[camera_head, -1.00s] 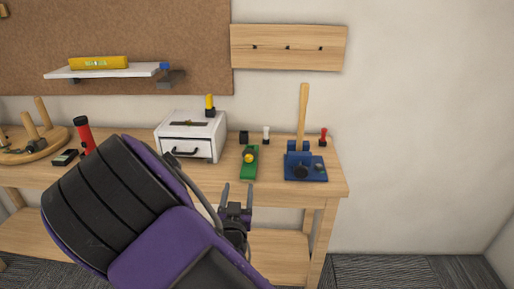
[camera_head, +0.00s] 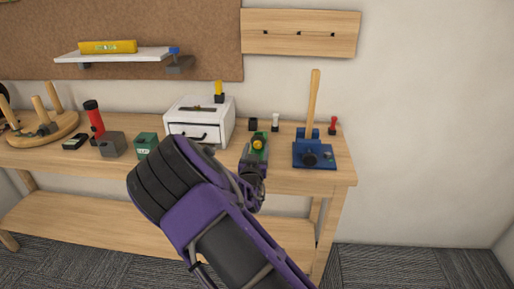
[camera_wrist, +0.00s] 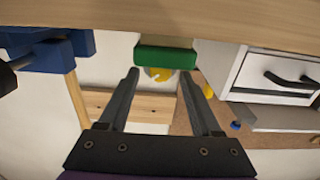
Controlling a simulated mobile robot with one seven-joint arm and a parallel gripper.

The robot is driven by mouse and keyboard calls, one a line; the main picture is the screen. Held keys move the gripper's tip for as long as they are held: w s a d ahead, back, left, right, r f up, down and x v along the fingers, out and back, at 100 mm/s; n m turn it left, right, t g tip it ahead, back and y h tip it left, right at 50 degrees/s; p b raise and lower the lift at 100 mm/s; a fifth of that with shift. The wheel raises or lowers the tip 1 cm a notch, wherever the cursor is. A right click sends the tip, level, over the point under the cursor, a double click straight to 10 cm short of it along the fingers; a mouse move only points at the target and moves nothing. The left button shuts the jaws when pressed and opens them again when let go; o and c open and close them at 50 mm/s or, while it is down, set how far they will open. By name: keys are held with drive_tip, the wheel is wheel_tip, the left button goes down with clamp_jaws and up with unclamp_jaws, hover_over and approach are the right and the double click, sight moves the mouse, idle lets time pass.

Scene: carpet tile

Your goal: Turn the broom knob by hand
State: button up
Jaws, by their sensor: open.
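A blue holder (camera_head: 323,157) stands near the right end of the workbench, with a wooden broom-like handle (camera_head: 313,97) upright in it. A dark round knob (camera_head: 310,159) sits on its front. In the wrist view, upside down, the blue holder (camera_wrist: 48,57) and handle (camera_wrist: 77,98) are at the left. My gripper (camera_head: 253,171) is at the bench's front edge, left of the holder, by a green block (camera_head: 247,156) with a yellow knob (camera_head: 258,144). In the wrist view my gripper (camera_wrist: 158,80) is open and empty, with the green block (camera_wrist: 165,56) and yellow knob (camera_wrist: 158,74) beyond its fingertips.
A white drawer box (camera_head: 200,119) stands left of the green block. A red-topped peg (camera_head: 333,125) is behind the blue holder. A red flashlight (camera_head: 93,116), a grey block (camera_head: 111,144) and a green box (camera_head: 146,145) are further left.

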drive_tip(key=shift+w, duration=0.85)
clamp_jaws()
